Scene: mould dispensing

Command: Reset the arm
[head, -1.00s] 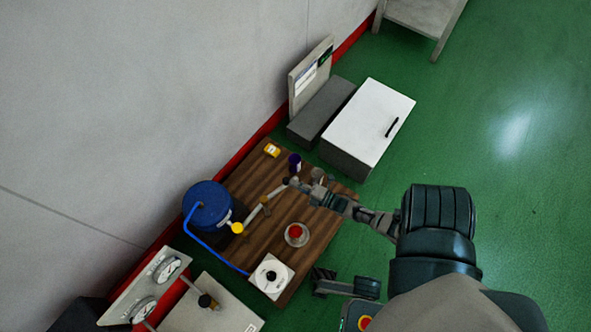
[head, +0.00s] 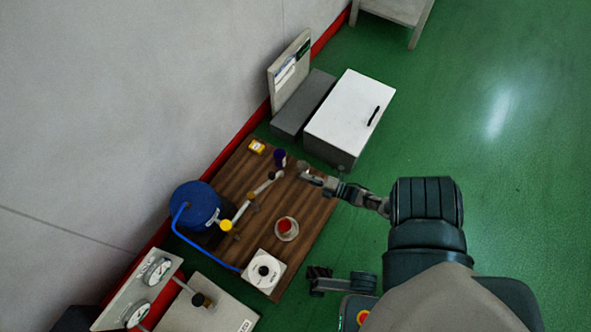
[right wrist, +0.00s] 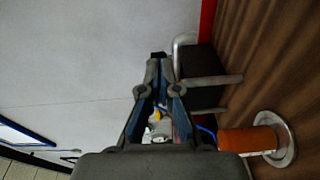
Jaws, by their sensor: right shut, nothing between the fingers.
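My right gripper (head: 304,170) is over the right edge of the brown wooden tabletop (head: 319,204) in the head view, with its arm coming in from the lower right. In the right wrist view the two fingers of the gripper (right wrist: 158,60) meet at their tips, with nothing held. A red cup (head: 285,226) stands on a round metal dish below the gripper in the head view. The orange cup (right wrist: 248,140) shows at the lower right of the wrist view. A dark purple bottle (head: 280,158) stands left of the gripper.
A blue barrel (head: 193,203) with a blue hose stands at the tabletop's left. A white cabinet (head: 349,108) stands behind. Green floor at the right is free.

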